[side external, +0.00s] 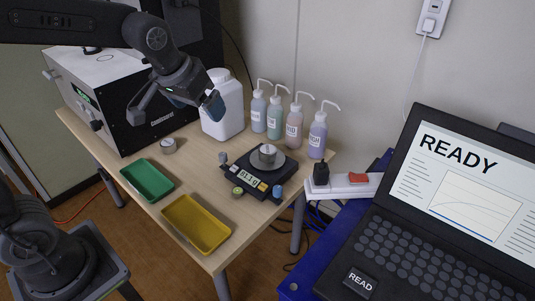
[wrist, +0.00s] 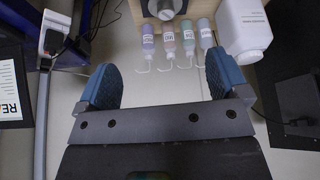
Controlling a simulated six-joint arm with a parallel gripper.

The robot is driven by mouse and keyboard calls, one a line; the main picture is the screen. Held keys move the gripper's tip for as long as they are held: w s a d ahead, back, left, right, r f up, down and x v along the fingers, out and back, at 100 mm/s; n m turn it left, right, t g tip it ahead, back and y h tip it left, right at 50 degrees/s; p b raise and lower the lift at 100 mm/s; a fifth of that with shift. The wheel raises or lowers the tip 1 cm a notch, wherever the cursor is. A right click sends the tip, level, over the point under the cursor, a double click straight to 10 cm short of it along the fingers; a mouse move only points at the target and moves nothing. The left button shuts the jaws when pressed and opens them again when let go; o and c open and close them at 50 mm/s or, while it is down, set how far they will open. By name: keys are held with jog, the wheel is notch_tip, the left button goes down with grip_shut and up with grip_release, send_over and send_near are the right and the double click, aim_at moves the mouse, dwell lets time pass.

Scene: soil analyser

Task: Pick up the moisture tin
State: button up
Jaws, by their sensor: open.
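A small silver tin with a lid (side external: 267,154) stands upright on the round pan of a black balance (side external: 260,172), whose display seems to read 01.10. Another short round silver piece (side external: 168,145) sits on the table by the black oven. I cannot tell for certain which is the moisture tin. My gripper (side external: 178,106) is open and empty, high above the table, left of the balance and in front of the white jug. In the wrist view its blue-padded fingers (wrist: 165,78) are spread with nothing between them.
A green tray (side external: 147,180) and a yellow tray (side external: 196,224) lie along the table's near side. The white jug (side external: 222,108) and several wash bottles (side external: 275,117) line the back. The laptop (side external: 440,205) is at right. Bare wood lies between trays and balance.

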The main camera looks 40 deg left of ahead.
jog(key=w+f, duration=0.3)
jog(key=w, duration=0.5)
jog(key=n, duration=0.2)
send_near(267, 150)
jog(key=shift+g+y, duration=0.3)
jog(key=shift+g, duration=0.2)
jog(key=x, duration=0.2)
jog(key=w+x, duration=0.1)
jog(key=x, duration=0.1)
jog(key=shift+w+d+f, duration=0.1)
jog(key=shift+d+f, duration=0.05)
jog(key=shift+f, duration=0.1)
jog(key=shift+x, duration=3)
jog(key=shift+d, duration=0.1)
jog(key=c, duration=1.1)
jog(key=shift+r, duration=0.1)
